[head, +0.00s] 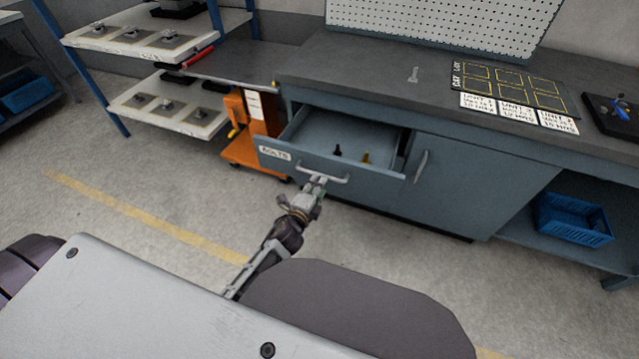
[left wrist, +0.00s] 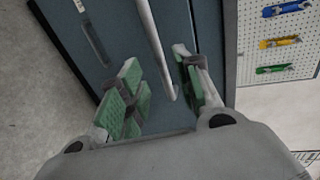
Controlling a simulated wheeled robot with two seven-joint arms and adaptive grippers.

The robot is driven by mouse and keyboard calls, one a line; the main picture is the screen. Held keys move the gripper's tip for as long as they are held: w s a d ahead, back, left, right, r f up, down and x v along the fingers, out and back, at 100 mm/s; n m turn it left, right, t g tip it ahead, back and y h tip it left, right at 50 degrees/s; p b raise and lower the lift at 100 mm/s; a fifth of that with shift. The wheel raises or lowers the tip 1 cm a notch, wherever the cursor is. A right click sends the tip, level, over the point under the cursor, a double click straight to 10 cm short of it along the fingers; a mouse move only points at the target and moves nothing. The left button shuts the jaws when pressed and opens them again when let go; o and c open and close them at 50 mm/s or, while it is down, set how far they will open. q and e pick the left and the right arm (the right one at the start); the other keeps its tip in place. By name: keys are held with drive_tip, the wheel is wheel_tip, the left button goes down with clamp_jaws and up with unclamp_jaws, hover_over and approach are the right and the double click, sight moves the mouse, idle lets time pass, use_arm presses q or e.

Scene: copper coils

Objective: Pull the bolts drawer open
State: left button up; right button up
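The bolts drawer (head: 345,168) of the grey-blue workbench is pulled out, its inside open to view, with a white "BOLTS" label (head: 274,153) on its front. Its bar handle (head: 335,180) also shows in the left wrist view (left wrist: 155,35). My right gripper is not in view.
An orange cart (head: 243,135) and a shelf rack (head: 140,42) stand left. The floor before the drawer is otherwise clear.

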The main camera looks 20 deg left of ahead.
use_arm(q)
drive_tip(key=shift+v, duration=2.65)
